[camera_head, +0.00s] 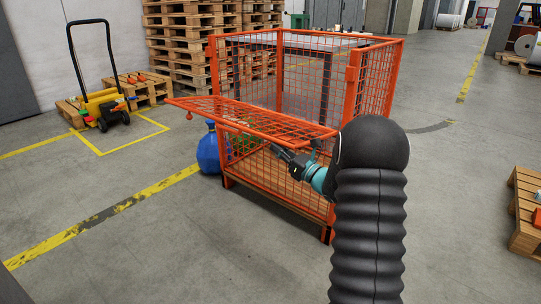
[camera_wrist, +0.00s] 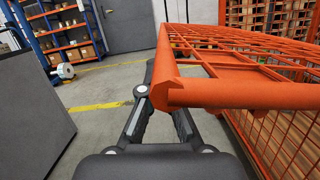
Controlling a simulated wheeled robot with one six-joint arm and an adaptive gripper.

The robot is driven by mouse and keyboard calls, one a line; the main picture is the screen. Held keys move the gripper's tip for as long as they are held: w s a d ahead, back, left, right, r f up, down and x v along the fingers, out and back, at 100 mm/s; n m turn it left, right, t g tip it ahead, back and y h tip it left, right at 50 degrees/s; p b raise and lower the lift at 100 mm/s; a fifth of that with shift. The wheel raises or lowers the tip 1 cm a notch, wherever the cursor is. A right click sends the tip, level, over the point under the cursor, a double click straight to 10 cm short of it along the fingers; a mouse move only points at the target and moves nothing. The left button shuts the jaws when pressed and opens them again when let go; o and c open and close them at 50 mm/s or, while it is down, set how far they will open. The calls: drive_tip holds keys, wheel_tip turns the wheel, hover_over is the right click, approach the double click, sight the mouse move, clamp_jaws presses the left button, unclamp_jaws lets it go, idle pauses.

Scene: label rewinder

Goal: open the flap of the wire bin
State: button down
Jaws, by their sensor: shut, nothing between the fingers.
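The orange wire bin (camera_head: 229,160) stands on the floor in the middle of the head view. Its mesh flap (camera_head: 250,124) is folded outward from the front and lies roughly level, sticking out toward the left. In the wrist view the flap's thick edge bar (camera_wrist: 240,95) and mesh fill the upper right. My gripper (camera_head: 277,149) is shut and empty, just below the flap near its right end and in front of the lower mesh. In the wrist view my gripper (camera_wrist: 151,72) is next to the bar's left end, which partly covers a finger. I cannot tell whether they touch.
A blue bag (camera_head: 208,152) sits on the floor by the bin's left side. A yellow and black trolley (camera_head: 104,104) and stacked pallets (camera_head: 190,45) stand behind. A pallet (camera_head: 525,211) lies at the right edge. The floor in front is clear.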

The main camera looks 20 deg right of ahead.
drive_tip(key=shift+d, duration=0.1)
drive_tip(key=s+d+f+b, duration=0.3)
drive_tip(key=s+f, duration=0.3)
drive_tip(key=s, duration=0.3)
drive_tip(key=shift+d+f, duration=0.15)
drive_tip(key=shift+d, duration=0.35)
